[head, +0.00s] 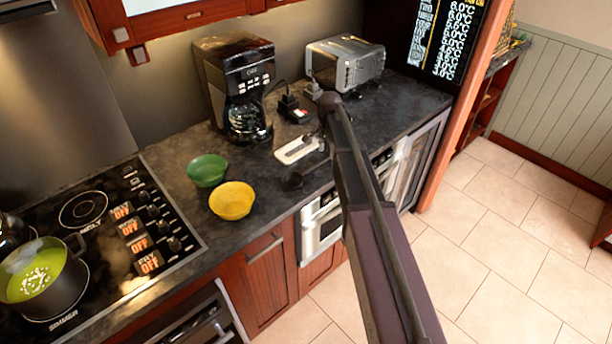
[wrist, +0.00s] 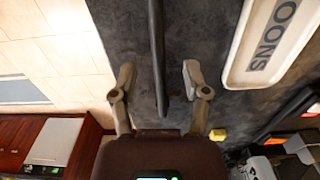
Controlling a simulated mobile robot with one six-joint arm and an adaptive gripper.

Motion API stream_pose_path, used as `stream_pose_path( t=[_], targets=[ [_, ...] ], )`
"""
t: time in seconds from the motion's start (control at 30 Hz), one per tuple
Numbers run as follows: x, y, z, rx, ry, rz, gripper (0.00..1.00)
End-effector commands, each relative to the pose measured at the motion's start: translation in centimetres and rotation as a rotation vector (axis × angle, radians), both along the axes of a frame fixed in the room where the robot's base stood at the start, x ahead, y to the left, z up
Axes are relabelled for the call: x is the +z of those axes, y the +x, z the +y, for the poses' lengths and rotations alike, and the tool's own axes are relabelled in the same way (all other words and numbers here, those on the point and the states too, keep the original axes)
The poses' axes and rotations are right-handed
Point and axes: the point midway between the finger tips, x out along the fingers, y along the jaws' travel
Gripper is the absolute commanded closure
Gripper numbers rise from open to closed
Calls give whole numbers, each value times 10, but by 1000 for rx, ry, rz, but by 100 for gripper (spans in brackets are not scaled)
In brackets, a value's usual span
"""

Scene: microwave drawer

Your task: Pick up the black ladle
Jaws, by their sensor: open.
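The black ladle shows in the wrist view as a long dark handle (wrist: 157,45) on the dark counter. The handle runs down from the top edge and ends between the fingers of my gripper (wrist: 158,75). My gripper is open, with one finger on each side of the handle and a gap to both. The ladle's bowl is out of the wrist view. In the head view a dark round shape (head: 292,181) at the counter's front may be the ladle's bowl. My arm hides the area beside it, and I cannot make out my gripper there.
A white tray (head: 285,156) lies beside the handle, lettered in the wrist view (wrist: 233,78). Green (head: 207,170) and yellow (head: 232,201) bowls stand to the left. A coffee maker (head: 236,85) and toaster (head: 346,63) stand behind. A pot (head: 58,290) sits on the stove.

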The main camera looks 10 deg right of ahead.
Motion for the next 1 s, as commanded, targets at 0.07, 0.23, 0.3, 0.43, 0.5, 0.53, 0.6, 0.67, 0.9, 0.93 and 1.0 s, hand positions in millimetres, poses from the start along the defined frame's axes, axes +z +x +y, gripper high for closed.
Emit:
stream_pose_path(
  t=[0.07,0.23,0.3,0.43,0.5,0.53,0.6,0.67,0.9,0.93,1.0],
  targets=[
    [-11,-1,-1,0,0,0,40],
    [-24,-1,-1,0,0,0,40],
    [-29,-1,-1,0,0,0,40],
    [-36,-1,-1,0,0,0,40],
    [-37,-1,-1,0,0,0,40],
    [-38,-1,-1,0,0,0,40],
    [-38,-1,-1,0,0,0,40],
    [-38,-1,-1,0,0,0,40],
    [-38,-1,-1,0,0,0,40],
    [-38,-1,-1,0,0,0,40],
    [-38,-1,-1,0,0,0,40]
  ],
)
